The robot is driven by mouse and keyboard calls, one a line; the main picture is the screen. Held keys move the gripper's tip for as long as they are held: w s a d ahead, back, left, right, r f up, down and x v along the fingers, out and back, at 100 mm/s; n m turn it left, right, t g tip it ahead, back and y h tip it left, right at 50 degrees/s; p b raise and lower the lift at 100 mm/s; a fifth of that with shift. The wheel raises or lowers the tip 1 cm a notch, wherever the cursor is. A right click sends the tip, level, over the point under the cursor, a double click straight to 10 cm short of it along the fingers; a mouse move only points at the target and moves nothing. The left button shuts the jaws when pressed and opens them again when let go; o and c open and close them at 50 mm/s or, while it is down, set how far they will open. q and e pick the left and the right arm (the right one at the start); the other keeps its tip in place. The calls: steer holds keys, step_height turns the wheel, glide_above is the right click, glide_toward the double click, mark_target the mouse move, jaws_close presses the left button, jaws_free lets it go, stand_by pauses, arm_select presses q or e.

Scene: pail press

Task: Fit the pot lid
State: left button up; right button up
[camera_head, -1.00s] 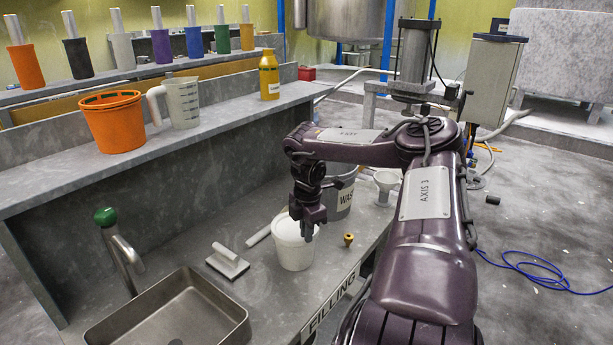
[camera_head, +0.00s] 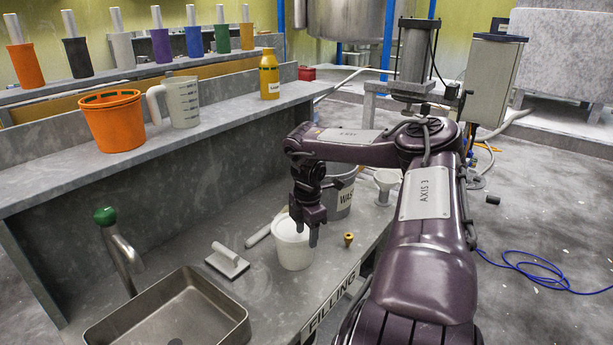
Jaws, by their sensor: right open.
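A white pot (camera_head: 292,251) stands upright on the grey bench, right of the sink. My right gripper (camera_head: 307,234) points down over the right part of the pot's top, with its jaws open. The fingers and wrist cover part of the rim, and I cannot tell whether they touch it. The top of the pot looks white, but I cannot make out whether a lid lies on it or how it sits. No separate lid can be made out elsewhere. My left gripper is not in view.
A grey "WAS…" bucket (camera_head: 343,197) stands behind the gripper, with a white funnel (camera_head: 386,182) to its right. A small brass piece (camera_head: 348,240) is right of the pot.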

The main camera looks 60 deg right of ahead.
step_height(320, 180, up, 8)
steer(key=p, duration=0.6)
steer(key=shift+p, duration=0.35)
stand_by(0.4)
